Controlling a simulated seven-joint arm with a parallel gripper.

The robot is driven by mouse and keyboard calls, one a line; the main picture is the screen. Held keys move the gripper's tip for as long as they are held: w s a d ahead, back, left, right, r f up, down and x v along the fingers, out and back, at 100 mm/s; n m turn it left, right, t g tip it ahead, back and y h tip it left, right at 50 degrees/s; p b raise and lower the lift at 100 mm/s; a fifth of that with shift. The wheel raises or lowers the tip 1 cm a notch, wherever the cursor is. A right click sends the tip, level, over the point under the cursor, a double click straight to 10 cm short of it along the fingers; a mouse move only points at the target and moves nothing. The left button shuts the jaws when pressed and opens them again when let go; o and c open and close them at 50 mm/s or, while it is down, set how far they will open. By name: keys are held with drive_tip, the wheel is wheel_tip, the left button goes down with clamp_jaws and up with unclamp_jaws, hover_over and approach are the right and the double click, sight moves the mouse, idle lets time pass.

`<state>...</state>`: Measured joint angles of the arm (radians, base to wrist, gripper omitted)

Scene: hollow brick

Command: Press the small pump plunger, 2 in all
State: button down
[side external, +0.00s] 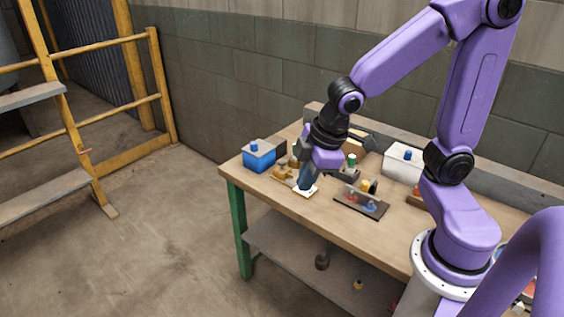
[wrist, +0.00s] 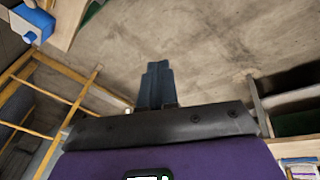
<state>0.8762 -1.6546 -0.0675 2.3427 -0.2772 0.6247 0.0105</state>
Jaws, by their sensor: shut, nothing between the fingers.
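My gripper (side external: 305,187) points down over the near left part of the workbench, its dark blue fingers together and empty. The fingers also show in the wrist view (wrist: 155,85). The fingertips are at or just above a small white base (side external: 311,191); I cannot tell whether they touch it. A plunger there, if any, is hidden by the fingers. A blue box with a blue knob on top (side external: 259,157) stands to the left, and shows at the wrist view's upper left (wrist: 31,23). A white box with a blue knob (side external: 403,164) stands to the right, behind.
A dark board with red and blue pieces (side external: 361,203) lies right of my gripper. Small brown fittings (side external: 283,174) lie close on its left. A green-topped item (side external: 351,161) stands behind. The bench's left front edge (side external: 240,183) is bare. A yellow ladder-like frame (side external: 150,100) stands apart on the floor.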

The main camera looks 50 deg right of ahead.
drive_tip(key=w+d+t, duration=0.2)
drive_tip(key=w+d, duration=0.1)
drive_tip(key=w, duration=0.8)
drive_tip(key=t+y, duration=0.1)
drive_tip(key=t, duration=0.3)
hover_over(284, 162)
wheel_tip(284, 162, down, 11)
drive_tip(key=shift+d, duration=0.1)
drive_tip(key=shift+f, duration=0.2)
drive_tip(key=shift+f, duration=4.25)
drive_tip(key=shift+f, duration=0.2)
drive_tip(key=shift+f, duration=0.25)
